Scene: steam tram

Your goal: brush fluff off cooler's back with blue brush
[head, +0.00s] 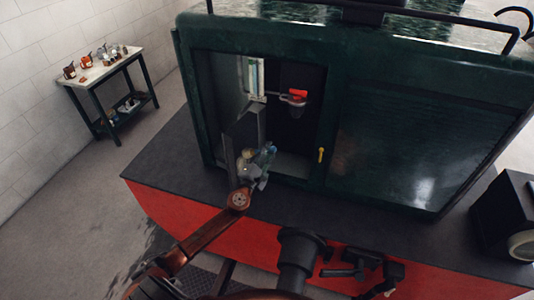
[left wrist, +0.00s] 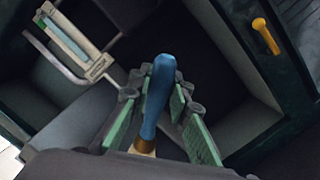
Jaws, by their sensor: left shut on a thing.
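My left gripper (head: 262,170) is at the front of the open compartment in the dark green tram body. It is shut on the blue brush (left wrist: 158,95). The handle stands between the green finger pads, with a brown collar and a pale end below; the bristles are mostly hidden. A pale framed panel with a blue-green strip (head: 253,78), perhaps the cooler, is inside the compartment and apart from the brush. It also shows in the left wrist view (left wrist: 72,40). I cannot make out its back or any fluff. My right gripper (head: 385,275) is dark and unclear at the bottom.
A red-topped fitting (head: 297,97) is inside the compartment, right of the panel. A yellow handle (head: 321,155) is on the frame at its right edge. A dark ledge (head: 165,165) runs below. A table (head: 104,68) with small items stands far left by the wall.

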